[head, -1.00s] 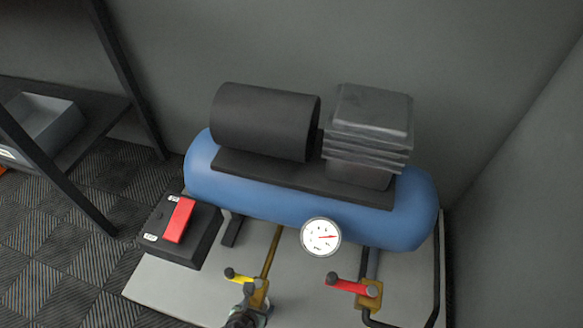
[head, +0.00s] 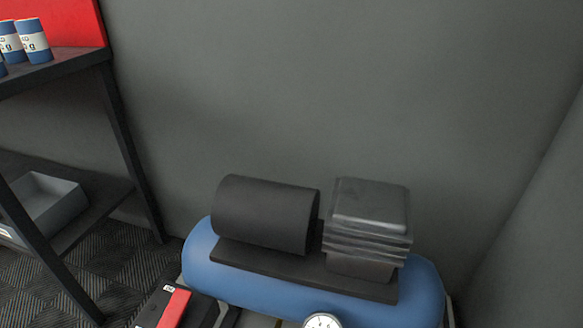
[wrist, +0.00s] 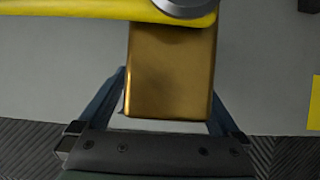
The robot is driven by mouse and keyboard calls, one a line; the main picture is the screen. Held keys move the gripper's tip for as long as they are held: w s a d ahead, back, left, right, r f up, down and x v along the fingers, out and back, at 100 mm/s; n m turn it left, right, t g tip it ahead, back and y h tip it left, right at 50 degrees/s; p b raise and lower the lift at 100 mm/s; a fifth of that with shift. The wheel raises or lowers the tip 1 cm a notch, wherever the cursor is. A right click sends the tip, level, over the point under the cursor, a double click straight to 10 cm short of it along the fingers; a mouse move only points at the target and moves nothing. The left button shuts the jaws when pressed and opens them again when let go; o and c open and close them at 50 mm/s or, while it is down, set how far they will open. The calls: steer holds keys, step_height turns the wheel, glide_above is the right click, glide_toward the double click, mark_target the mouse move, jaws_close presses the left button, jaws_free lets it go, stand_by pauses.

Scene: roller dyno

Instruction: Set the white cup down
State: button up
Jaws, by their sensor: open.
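No white cup shows in either current view. My gripper (wrist: 168,96) shows in the wrist view, its two fingers spread apart. A brass valve block (wrist: 170,70) lies between and beyond the fingers; I cannot tell whether they touch it. The yellow valve handle (wrist: 110,10) crosses the top of the wrist view above the brass block. My gripper is out of the head view.
A blue compressor tank (head: 255,283) carries a black motor (head: 265,213) and a finned block (head: 368,215). A white gauge (head: 322,321) and a black-and-red box (head: 170,308) are cut off below. A dark shelf (head: 95,205) at left holds a grey bin (head: 60,212) and cans (head: 33,42).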

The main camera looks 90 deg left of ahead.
steer(key=p+v, duration=0.7)
steer(key=v, duration=0.4)
steer(key=shift+d+r, duration=0.1)
